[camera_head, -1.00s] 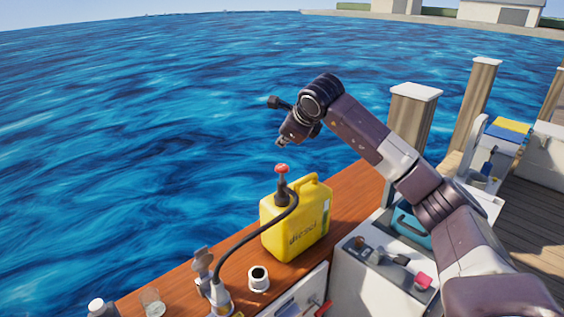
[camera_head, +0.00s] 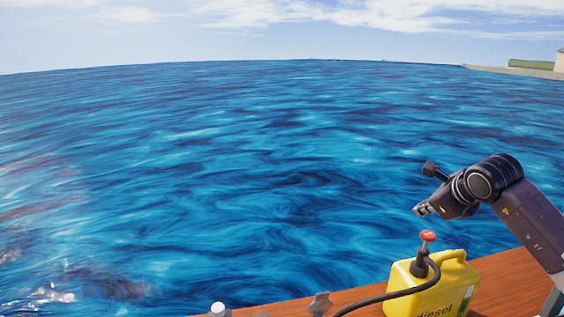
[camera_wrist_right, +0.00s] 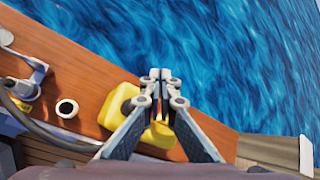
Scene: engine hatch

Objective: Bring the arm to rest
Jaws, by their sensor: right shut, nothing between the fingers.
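My right arm (camera_head: 528,222) comes in from the right edge of the head view. Its right gripper (camera_head: 419,210) is shut and empty, up in the air above the yellow diesel can (camera_head: 408,290). In the right wrist view the two fingers of the gripper (camera_wrist_right: 160,74) meet at their tips, with the yellow can (camera_wrist_right: 117,106) behind and below them. The gripper is apart from the can. The can has a red-topped pump (camera_head: 428,236) with a black hose. My left gripper is not in view.
The can stands on a wooden ledge (camera_head: 500,264) beside open blue water. A white cup with a dark opening (camera_wrist_right: 67,108) stands on the ledge. A small white-topped item (camera_head: 217,309) shows at the bottom edge. The air around the gripper is free.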

